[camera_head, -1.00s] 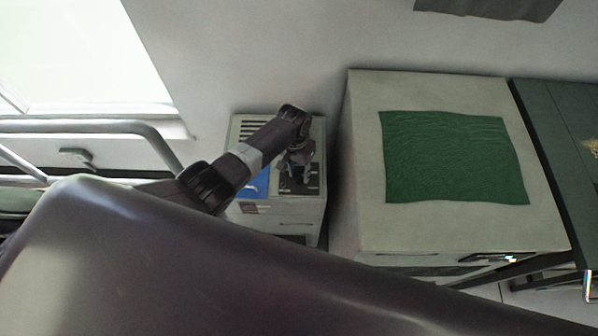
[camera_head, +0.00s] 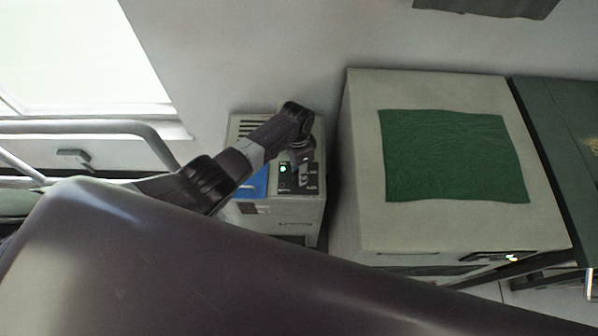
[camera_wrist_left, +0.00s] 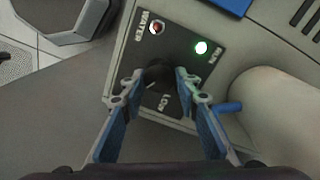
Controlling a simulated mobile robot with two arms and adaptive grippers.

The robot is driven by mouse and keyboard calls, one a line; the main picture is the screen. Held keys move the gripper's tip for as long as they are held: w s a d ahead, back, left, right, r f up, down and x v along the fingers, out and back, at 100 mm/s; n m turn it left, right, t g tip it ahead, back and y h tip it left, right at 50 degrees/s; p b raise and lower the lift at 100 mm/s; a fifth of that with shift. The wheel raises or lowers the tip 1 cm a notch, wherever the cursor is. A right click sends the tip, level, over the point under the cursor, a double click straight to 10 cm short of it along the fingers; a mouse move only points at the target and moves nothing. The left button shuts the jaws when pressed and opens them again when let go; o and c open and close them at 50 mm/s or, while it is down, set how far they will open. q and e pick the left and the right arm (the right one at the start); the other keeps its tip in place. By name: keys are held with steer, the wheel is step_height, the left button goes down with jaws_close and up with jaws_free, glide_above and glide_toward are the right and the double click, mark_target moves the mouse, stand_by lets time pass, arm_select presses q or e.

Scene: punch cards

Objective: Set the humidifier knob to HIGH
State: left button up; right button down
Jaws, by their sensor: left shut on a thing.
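The humidifier (camera_head: 285,208) is a pale box below the window, with a dark control panel (camera_head: 311,182) on its top. In the left wrist view the panel (camera_wrist_left: 135,72) carries a round black knob (camera_wrist_left: 158,73), a lit green RUN lamp (camera_wrist_left: 201,47), a red WATER lamp (camera_wrist_left: 157,28) and the word LOW. My left gripper (camera_wrist_left: 168,82) has its two fingers closed on either side of the knob, pointing down at it. The knob's pointer and any HIGH mark cannot be made out. My right gripper is not in view.
A large pale cabinet (camera_head: 360,225) with a green cloth (camera_head: 455,155) on top stands just right of the humidifier. A metal rail (camera_head: 85,127) runs along the left. A blue piece (camera_head: 256,183) lies on the humidifier's top beside the panel.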

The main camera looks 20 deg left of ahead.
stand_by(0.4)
arm_select(q)
steer(key=o, duration=1.2)
steer(key=shift+c, duration=0.2)
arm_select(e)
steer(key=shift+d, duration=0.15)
arm_select(q)
step_height(320, 180, up, 12)
steer(key=shift+w+a, duration=0.25)
steer(key=shift+f, duration=0.1)
